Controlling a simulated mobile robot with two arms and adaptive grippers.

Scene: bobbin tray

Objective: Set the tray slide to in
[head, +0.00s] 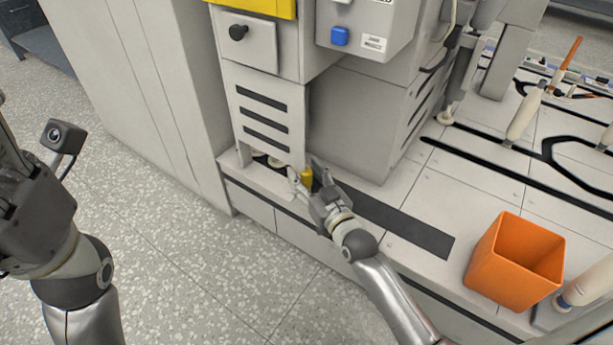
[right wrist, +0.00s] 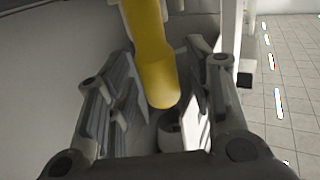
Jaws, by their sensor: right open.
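A yellow handle (head: 307,176), which looks like the tray slide's grip, stands at the foot of the slotted grey cabinet. My right gripper (head: 303,171) is open at the handle, one finger on each side. In the right wrist view the rounded yellow handle (right wrist: 155,65) reaches down between my two spread fingers (right wrist: 165,85). I cannot tell whether either finger touches it. The rest of the slide is hidden, so its position cannot be told. My left gripper (head: 20,165) is at the left edge, partly cut off, away from the cabinet.
Small round pale pieces (head: 268,160) sit in the opening under the slotted panel (head: 264,118). A grey box with a blue button (head: 340,36) hangs above right. An orange bin (head: 514,262) stands at right on the worktop. The worktop between bin and cabinet is clear.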

